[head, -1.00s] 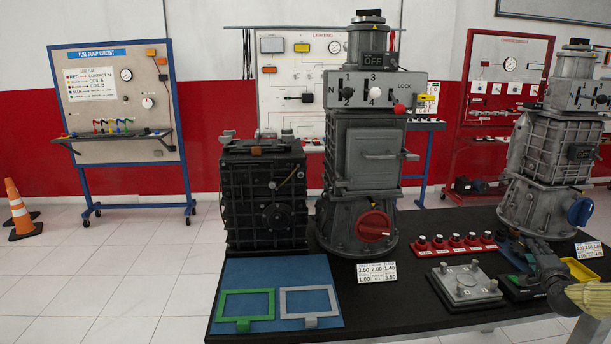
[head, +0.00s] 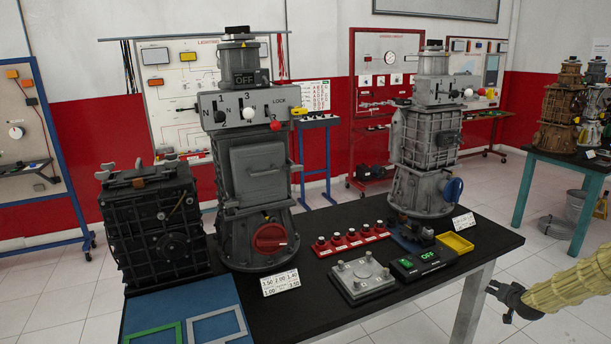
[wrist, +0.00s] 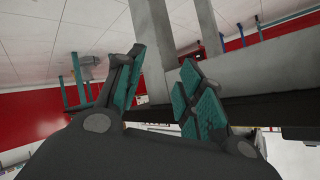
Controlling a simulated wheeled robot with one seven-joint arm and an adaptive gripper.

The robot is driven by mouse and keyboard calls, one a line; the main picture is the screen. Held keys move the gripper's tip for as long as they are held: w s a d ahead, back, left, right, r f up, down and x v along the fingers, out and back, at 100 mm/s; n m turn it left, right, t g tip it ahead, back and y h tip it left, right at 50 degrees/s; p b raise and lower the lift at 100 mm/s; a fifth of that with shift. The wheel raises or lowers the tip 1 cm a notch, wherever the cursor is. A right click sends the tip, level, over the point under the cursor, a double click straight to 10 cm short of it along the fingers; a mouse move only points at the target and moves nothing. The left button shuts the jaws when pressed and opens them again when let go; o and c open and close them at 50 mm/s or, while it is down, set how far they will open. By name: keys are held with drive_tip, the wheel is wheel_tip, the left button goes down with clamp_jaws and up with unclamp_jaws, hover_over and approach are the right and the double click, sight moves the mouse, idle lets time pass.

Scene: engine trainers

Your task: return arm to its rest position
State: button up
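My arm, in a yellowish ribbed sleeve, enters the head view from the right edge. My gripper (head: 497,299) hangs at its end, just right of the grey table leg and off the end of the black table (head: 345,250). In the wrist view, the two fingers with teal pads (wrist: 162,70) stand apart with nothing held between them. A grey table leg or frame shows behind the gap. I cannot tell how close it is.
The black table holds engine trainers (head: 254,165), a grey plate with knobs (head: 362,279), a green-button box (head: 421,262) and a yellow tray (head: 455,244). White floor beyond the table end is open.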

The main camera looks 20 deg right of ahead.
drive_tip(key=w+a+f+n+g+y+b, duration=0.1)
drive_tip(key=w+a+f+n+y+b, duration=0.2)
drive_tip(key=a, duration=1.1)
drive_tip(key=w+a+f+n+b, duration=0.15)
drive_tip(key=w+a+f, duration=0.3)
drive_tip(key=a, duration=0.85)
drive_tip(key=s+a+f+n+g+y+b, duration=0.1)
drive_tip(key=s+a+f+b, duration=0.3)
drive_tip(key=a, duration=0.6)
drive_tip(key=s+a+f+n+g+y, duration=0.1)
drive_tip(key=a+f, duration=0.4)
drive_tip(key=a, duration=0.5)
drive_tip(key=s+a+f+n+g+y+b, duration=0.1)
drive_tip(key=s+a+f+n+b, duration=0.3)
drive_tip(key=a, duration=0.6)
drive_tip(key=s+a+f+n+g+b, duration=0.1)
drive_tip(key=s+a+f+g, duration=0.15)
drive_tip(key=s+a, duration=0.6)
drive_tip(key=s+a+f+g+b, duration=0.1)
drive_tip(key=s+a+f+b, duration=0.3)
drive_tip(key=s, duration=0.7)
drive_tip(key=s+a+f+n+g+p, duration=0.1)
drive_tip(key=s+a+f+g, duration=0.1)
drive_tip(key=s+a, duration=0.7)
wheel_tip(320, 180, up, 16)
drive_tip(key=d+p, duration=0.1)
drive_tip(key=p, duration=1.5)
drive_tip(key=shift+s+d+r+y, duration=0.2)
drive_tip(key=shift+s+r+y, duration=0.05)
drive_tip(key=shift+s+y, duration=0.1)
